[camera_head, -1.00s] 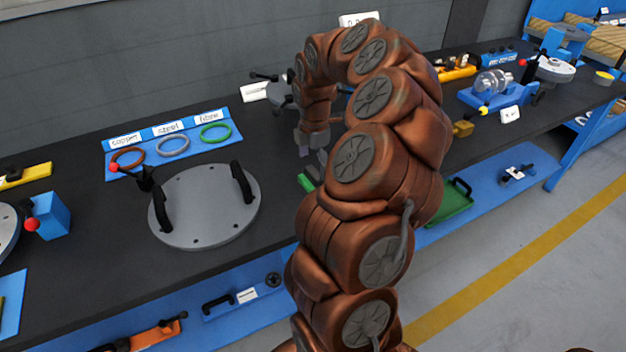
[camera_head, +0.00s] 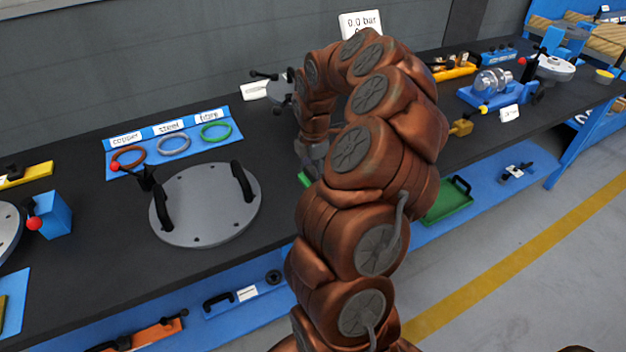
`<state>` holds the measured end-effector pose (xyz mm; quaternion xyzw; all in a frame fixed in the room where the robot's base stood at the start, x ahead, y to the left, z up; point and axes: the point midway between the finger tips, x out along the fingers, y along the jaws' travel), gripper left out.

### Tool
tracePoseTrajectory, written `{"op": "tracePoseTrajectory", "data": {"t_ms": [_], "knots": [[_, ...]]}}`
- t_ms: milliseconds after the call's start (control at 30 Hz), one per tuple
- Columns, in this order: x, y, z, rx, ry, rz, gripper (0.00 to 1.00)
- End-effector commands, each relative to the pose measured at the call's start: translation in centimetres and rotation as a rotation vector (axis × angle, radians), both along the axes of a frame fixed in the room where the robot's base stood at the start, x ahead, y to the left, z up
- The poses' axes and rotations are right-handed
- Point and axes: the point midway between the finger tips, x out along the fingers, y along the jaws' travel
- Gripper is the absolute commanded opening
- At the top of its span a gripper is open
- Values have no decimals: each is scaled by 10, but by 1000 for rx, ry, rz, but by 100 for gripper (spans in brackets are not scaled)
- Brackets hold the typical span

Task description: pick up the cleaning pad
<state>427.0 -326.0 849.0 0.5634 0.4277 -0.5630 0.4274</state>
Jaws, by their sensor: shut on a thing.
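The cleaning pad (camera_head: 305,180) looks like a small green block on the dark bench top, right of the round grey flanged plate. Only its left end shows; my arm hides the rest. My gripper (camera_head: 313,156) points down at the pad, shut on it. The fingertips are mostly hidden behind my arm, and I cannot see whether the pad is clear of the bench.
The grey plate (camera_head: 205,212) with two black handles lies left of my gripper. A blue mat (camera_head: 230,138) with copper, steel and fibre rings lies behind it. A green tray (camera_head: 447,204) sits on the lower shelf at right.

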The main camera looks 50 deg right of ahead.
Motion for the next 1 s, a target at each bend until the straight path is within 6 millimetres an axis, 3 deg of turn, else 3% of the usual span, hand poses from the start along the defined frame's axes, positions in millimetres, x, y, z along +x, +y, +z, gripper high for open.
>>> {"op": "tracePoseTrajectory", "data": {"t_ms": [133, 467, 800, 1000], "knots": [[0, 0, 0, 0, 0, 0, 34], [1, 0, 4, -1, -2, -1, 34], [1, 0, 34, -2, -3, 1, 34], [-18, -5, 37, -1, -3, -2, 34]]}}
